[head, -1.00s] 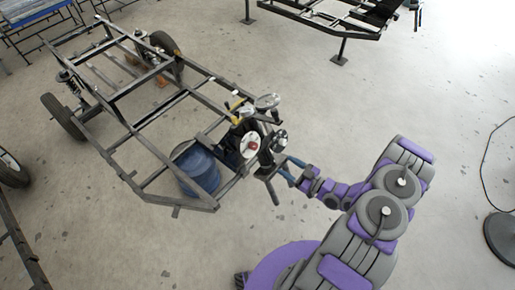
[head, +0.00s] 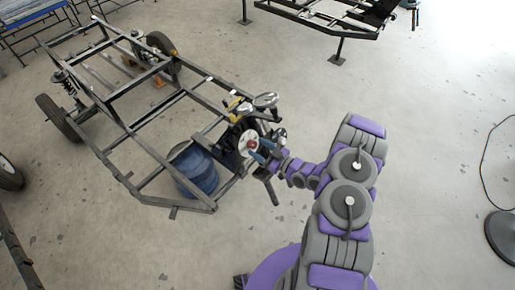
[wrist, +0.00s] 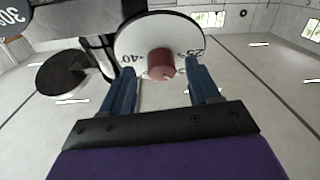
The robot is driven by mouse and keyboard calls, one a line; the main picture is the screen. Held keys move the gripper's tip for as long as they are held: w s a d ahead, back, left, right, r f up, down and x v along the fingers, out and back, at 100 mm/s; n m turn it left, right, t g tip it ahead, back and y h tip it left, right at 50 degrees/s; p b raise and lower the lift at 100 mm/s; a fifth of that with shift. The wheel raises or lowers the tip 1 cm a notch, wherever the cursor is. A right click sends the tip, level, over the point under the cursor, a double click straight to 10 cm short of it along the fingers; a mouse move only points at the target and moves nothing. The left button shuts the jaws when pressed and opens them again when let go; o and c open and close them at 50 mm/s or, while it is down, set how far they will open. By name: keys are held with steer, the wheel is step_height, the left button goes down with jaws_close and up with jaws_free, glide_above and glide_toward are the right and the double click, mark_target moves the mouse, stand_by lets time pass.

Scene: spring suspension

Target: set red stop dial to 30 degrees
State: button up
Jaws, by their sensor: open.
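The red stop dial is a red knob on a round white plate (wrist: 185,32) with black degree marks. In the wrist view the red knob (wrist: 161,63) stands out from the plate, and "40" and "25" show near its sides. The dial also shows small in the head view (head: 250,143), on the near end of the frame. My gripper (wrist: 160,90) is open, one blue finger on each side and below the knob, which lies between and just beyond the tips. Contact is not visible. Which mark the knob points to cannot be told.
A black disc (wrist: 74,74) and part of another dial reading "30" (wrist: 16,14) are left of the plate. The dials sit on a dark metal vehicle frame (head: 160,100).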

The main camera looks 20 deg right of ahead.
steer(key=shift+w+a, duration=0.35)
steer(key=shift+w, duration=0.1)
